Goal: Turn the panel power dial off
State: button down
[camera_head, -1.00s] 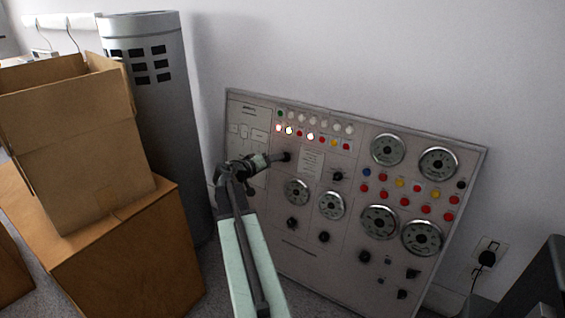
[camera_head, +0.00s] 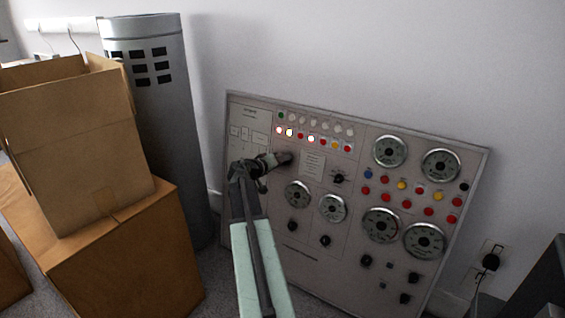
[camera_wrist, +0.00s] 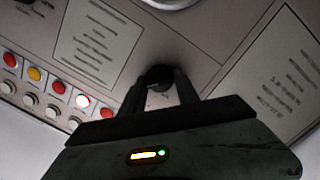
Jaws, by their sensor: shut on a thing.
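The grey control panel (camera_head: 300,258) leans against the wall, with rows of lights, gauges and black knobs. My gripper (camera_head: 284,158) reaches the upper left part of the panel, below the lit indicators. In the wrist view my gripper (camera_wrist: 166,92) has its two fingers on either side of a black dial (camera_wrist: 158,76), shut on it. The fingers hide part of the dial, and its pointer position cannot be made out. A few indicator lights (camera_head: 289,132) on the panel glow white.
A cardboard box (camera_head: 75,140) sits on a wooden cabinet (camera_head: 125,260) at the left. A grey cylinder (camera_head: 165,110) stands behind them, left of the panel. A wall socket with a black plug (camera_head: 490,262) is at the right.

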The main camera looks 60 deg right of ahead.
jog(key=shift+a+f+n, duration=0.1)
jog(key=shift+n, duration=0.2)
jog(key=shift+a+f+n+h+b, duration=0.1)
jog(key=shift+n+h+b, duration=0.4)
jog(key=shift+n, duration=2.35)
jog(key=shift+d+r+n+h+b, duration=0.1)
jog(key=shift+n+b, duration=0.75)
jog(key=shift+n, duration=2.05)
jog(key=shift+a+f+n+h+b, duration=0.1)
jog(key=shift+n+h+b, duration=0.4)
jog(key=shift+n, duration=2.35)
jog(key=c, duration=0.9)
grip_release()
